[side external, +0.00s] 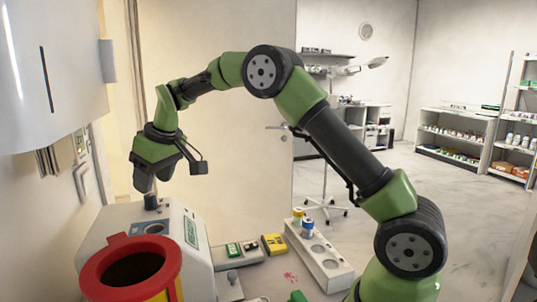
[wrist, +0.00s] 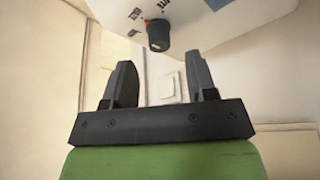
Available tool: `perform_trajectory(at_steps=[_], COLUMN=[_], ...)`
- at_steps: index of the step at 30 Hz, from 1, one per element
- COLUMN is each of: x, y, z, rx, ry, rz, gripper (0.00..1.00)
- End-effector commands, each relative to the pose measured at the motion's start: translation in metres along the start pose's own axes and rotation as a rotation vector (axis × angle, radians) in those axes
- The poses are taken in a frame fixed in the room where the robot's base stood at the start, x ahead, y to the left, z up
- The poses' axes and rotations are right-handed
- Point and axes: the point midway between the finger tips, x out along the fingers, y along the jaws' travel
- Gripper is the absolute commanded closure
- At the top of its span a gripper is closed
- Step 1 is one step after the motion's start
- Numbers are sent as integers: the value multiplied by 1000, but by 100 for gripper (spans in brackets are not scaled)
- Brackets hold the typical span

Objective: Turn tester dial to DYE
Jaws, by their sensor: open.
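The tester (side external: 192,265) is a pale box-shaped unit behind the red bin. Its dark dial (side external: 151,202) stands on top. In the wrist view the round black dial (wrist: 158,36) sits on the pale face of the tester (wrist: 215,18), with a small orange-red mark by it and printed labels around it, too small and tilted to read. My gripper (side external: 145,186) points down just above the dial. In the wrist view its two fingers (wrist: 162,78) are apart and empty, with the dial beyond the gap between the tips. Which label the dial points to cannot be told.
A red-rimmed bin (side external: 96,272) stands in front of the tester, close to it. To the right are a green-labelled box (side external: 233,249), a yellow box (side external: 274,243) and a white rack (side external: 325,268) with vials. A wall dispenser (side external: 60,75) hangs at the left.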

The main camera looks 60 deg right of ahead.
Motion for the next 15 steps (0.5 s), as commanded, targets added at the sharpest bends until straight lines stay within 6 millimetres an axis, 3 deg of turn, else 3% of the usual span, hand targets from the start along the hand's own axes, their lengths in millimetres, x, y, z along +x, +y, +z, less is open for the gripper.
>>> perform_trajectory(at_steps=[8,15], x=[-61,-102], y=[0,-16], z=[-1,24], rx=[1,75], ry=[4,41], rz=[3,-13], gripper=[48,48])
